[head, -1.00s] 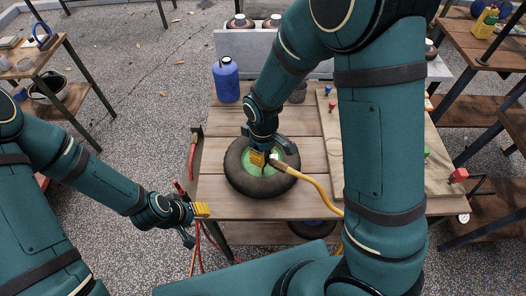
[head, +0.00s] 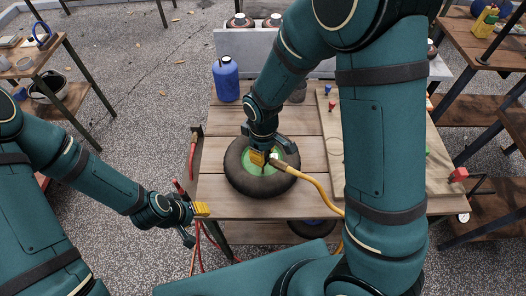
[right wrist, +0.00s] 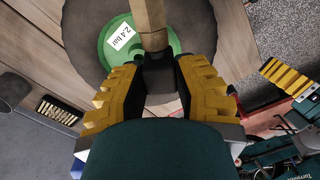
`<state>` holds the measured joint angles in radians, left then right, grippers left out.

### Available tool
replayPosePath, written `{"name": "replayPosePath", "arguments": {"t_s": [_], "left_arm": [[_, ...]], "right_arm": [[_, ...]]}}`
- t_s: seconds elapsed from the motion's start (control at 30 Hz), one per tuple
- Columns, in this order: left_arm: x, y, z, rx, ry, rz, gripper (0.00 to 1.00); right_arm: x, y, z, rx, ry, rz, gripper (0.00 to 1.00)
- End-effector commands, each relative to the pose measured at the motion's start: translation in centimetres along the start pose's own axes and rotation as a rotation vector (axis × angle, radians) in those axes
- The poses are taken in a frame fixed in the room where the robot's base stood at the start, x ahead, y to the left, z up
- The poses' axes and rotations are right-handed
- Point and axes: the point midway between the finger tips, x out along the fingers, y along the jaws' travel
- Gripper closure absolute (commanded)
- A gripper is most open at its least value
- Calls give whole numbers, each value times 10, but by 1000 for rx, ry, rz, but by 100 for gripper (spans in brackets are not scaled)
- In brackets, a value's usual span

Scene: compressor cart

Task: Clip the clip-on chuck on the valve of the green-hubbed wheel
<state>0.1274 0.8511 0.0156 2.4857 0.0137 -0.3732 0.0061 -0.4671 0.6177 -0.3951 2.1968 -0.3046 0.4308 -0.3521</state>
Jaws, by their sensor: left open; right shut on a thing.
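The wheel (head: 237,178) lies flat on the wooden table, a black tyre around a green hub (head: 279,165). In the right wrist view the green hub (right wrist: 110,65) carries a white "2.4 bar" label. My right gripper (head: 262,158) is over the hub, shut on the clip-on chuck at the end of the yellow hose (head: 318,188). In the right wrist view a brass-coloured part of the chuck (right wrist: 150,25) sticks out beyond the yellow fingers. I cannot make out the valve or whether the chuck touches it. My left gripper (head: 196,221) is open and empty left of the table's front corner.
A blue bottle (head: 227,82) stands at the table's back left. A board (head: 420,170) with red, blue and green fittings lies on the right, partly behind my right arm. Red cables (head: 199,250) hang by the left front corner. Bare planks (head: 225,125) lie behind the wheel.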

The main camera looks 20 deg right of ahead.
Motion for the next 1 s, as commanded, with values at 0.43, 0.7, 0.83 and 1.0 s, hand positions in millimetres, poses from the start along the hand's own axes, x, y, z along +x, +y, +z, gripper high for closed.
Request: {"name": "replayPosePath", "arguments": {"t_s": [0.43,0.7,0.83,1.0], "left_arm": [[0,0,0,0,0,0,53],[3,-1,0,0,0,0,53],[5,-2,1,0,0,0,53],[8,-3,1,0,0,0,53]], "right_arm": [[0,0,0,0,0,0,99],[3,0,0,0,0,0,99],[6,0,0,0,0,0,99],[10,0,0,0,0,0,99]]}}
